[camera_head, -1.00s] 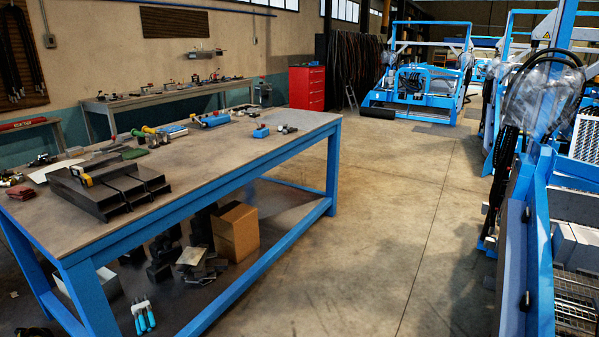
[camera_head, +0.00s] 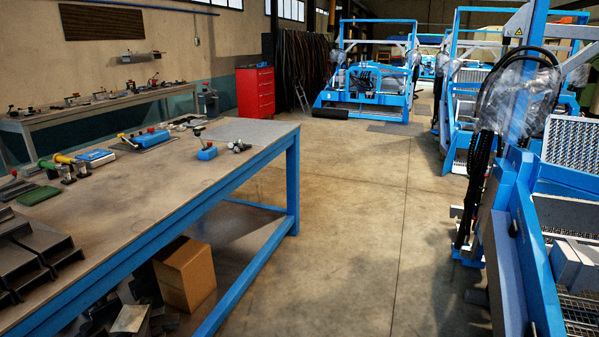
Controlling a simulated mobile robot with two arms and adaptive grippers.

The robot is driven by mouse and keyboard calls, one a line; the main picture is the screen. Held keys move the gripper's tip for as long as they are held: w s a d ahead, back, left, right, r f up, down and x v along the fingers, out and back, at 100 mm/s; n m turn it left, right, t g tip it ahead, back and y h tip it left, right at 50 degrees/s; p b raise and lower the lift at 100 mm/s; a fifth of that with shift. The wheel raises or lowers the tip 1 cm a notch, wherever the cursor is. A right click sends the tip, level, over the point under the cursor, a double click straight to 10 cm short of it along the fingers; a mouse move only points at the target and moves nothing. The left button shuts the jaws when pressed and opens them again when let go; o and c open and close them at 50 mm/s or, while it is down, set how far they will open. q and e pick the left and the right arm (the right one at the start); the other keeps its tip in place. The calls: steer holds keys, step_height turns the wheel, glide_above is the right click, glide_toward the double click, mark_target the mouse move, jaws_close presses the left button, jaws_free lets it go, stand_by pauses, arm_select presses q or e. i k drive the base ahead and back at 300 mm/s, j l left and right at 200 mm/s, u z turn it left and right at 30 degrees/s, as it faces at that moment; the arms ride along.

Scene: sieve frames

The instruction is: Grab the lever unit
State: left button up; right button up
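A small blue block (camera_head: 207,152) with an upright dark lever stands on the blue-framed workbench (camera_head: 120,215), toward its far right end. A longer blue unit (camera_head: 151,137) on a dark plate lies further left along the back edge, with a yellow-tipped lever beside it. I cannot tell which of these is the lever unit. Neither of my grippers shows in the head view.
Dark metal channels (camera_head: 38,250) and a green pad (camera_head: 39,195) lie at the bench's left. A cardboard box (camera_head: 185,272) sits on its lower shelf. Blue machinery (camera_head: 520,215) stands at right. The concrete floor (camera_head: 345,230) between is clear.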

mark_target(207, 153)
steer(key=i+l, duration=0.1)
steer(key=i, duration=0.45)
steer(key=i+l+u, duration=0.15)
steer(key=i, duration=0.4)
